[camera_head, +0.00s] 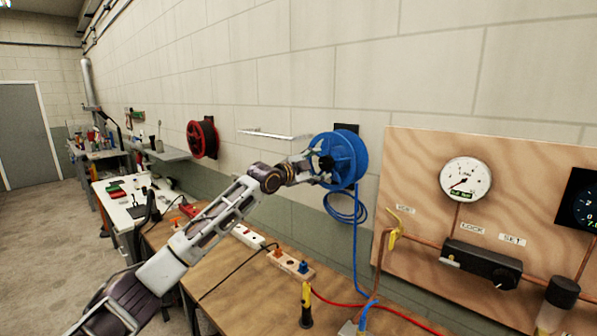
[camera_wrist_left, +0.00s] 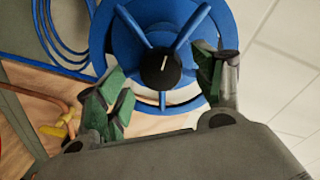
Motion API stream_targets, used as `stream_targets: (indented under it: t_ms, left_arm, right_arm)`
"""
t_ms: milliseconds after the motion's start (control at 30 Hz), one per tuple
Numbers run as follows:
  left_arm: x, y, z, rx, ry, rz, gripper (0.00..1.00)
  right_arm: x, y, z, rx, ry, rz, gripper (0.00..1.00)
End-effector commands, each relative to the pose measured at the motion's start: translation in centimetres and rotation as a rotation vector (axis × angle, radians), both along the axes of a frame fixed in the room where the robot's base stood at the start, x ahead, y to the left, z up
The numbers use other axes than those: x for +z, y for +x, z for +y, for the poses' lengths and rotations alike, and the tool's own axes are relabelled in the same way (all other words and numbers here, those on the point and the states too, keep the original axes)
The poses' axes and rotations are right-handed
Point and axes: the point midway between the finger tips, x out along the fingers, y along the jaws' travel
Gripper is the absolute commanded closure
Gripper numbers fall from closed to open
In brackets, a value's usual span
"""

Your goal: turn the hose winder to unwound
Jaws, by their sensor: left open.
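The blue hose winder (camera_head: 347,158) is mounted on the wall, with loops of blue hose (camera_head: 345,207) hanging below it. My left gripper (camera_head: 318,163) is in front of the winder's hub. In the left wrist view the winder (camera_wrist_left: 187,55) shows its spokes and a black centre knob (camera_wrist_left: 160,68) with a white mark pointing nearly straight up. The open fingers of my left gripper (camera_wrist_left: 160,88) stand on either side of the knob, apart from it in the picture. Whether any finger touches a spoke, I cannot tell. My right gripper is not in view.
A wooden panel (camera_head: 400,155) with a gauge (camera_head: 465,179), a yellow valve handle (camera_head: 394,230) and copper pipes stands to the right. The workbench (camera_head: 240,290) below holds power strips (camera_head: 290,264) and a yellow-black screwdriver (camera_head: 306,305). A red reel (camera_head: 202,138) hangs farther left.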

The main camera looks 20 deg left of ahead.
Motion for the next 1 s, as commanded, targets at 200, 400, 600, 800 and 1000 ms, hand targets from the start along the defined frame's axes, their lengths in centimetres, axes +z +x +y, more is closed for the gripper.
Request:
stream_targets:
  t_ms: [200, 400, 600, 800, 1000]
  left_arm:
    - [0.0, -2.0, 0.9, 0.001, 0.002, 0.001, 0.32]
    - [0.0, -3.8, 1.6, 0.001, 0.002, 0.003, 0.32]
    - [0.2, -5.6, 2.3, 0.001, 0.002, 0.003, 0.32]
    - [0.2, -7.3, 3.0, 0.001, 0.001, 0.003, 0.32]
    - [0.3, -8.3, 3.4, 0.001, 0.002, 0.004, 0.32]
  right_arm:
    - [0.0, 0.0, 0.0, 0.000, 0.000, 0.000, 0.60]
    - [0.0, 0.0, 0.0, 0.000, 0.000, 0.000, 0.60]
    - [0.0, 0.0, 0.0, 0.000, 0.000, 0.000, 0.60]
    - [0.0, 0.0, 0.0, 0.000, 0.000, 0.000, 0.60]
    - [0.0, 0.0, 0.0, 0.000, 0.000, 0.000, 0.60]
